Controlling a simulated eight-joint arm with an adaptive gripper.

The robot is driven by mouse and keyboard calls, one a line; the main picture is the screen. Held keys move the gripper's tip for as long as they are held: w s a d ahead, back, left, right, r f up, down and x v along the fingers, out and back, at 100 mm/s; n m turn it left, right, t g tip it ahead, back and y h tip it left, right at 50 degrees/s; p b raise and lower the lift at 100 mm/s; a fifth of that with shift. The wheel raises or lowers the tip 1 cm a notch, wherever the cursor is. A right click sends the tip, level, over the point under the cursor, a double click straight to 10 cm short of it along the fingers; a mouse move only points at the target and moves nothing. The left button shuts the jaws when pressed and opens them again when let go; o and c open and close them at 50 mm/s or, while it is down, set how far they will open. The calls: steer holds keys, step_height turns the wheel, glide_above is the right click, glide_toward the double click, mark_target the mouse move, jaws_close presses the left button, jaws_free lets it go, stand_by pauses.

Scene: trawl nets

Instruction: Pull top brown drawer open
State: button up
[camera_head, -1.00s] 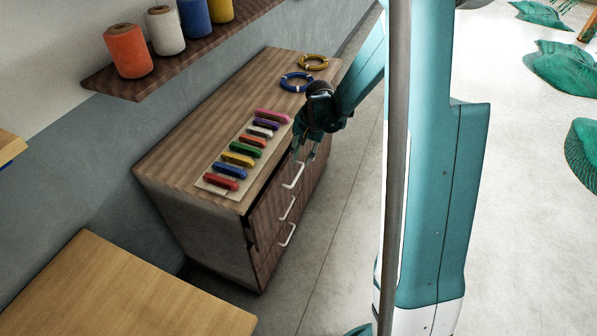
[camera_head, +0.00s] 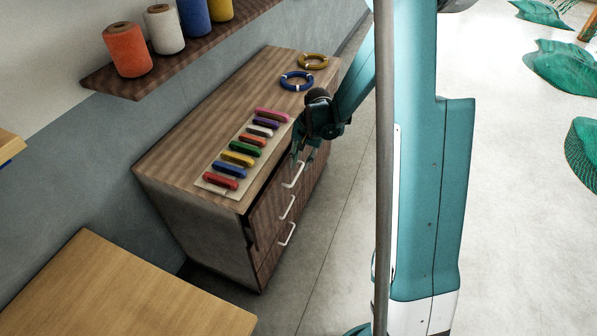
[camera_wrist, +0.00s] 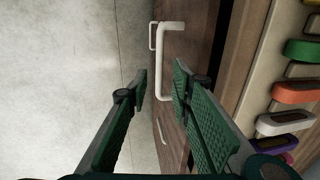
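The brown wooden cabinet has a top drawer (camera_head: 270,206) with a white bar handle (camera_head: 294,175). In the wrist view this handle (camera_wrist: 164,60) runs down between my fingertips. My gripper (camera_head: 304,154) is over the cabinet's front edge, at the top handle, pointing down. In the wrist view my gripper (camera_wrist: 160,86) is open, with one green finger on each side of the handle and visible space around it. A dark gap (camera_wrist: 221,40) shows between the drawer front and the cabinet top.
Two lower drawers have white handles (camera_head: 288,207). Several coloured blocks lie on a pale board (camera_head: 209,187) on the cabinet top, with a blue ring (camera_head: 297,81) and a yellow ring (camera_head: 313,61) behind. A wooden table (camera_head: 110,295) stands at front left. The floor before the drawers is clear.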

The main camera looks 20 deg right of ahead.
mark_target(298, 174)
steer(key=shift+w+a+f+b, duration=0.1)
steer(key=shift+f, duration=0.85)
steer(key=shift+w+a+f+b, duration=0.1)
steer(key=shift+w+a+f, duration=0.05)
steer(key=shift+f, duration=0.8)
steer(key=shift+w+a+f+b, duration=0.1)
steer(key=shift+f, duration=0.85)
jaws_close()
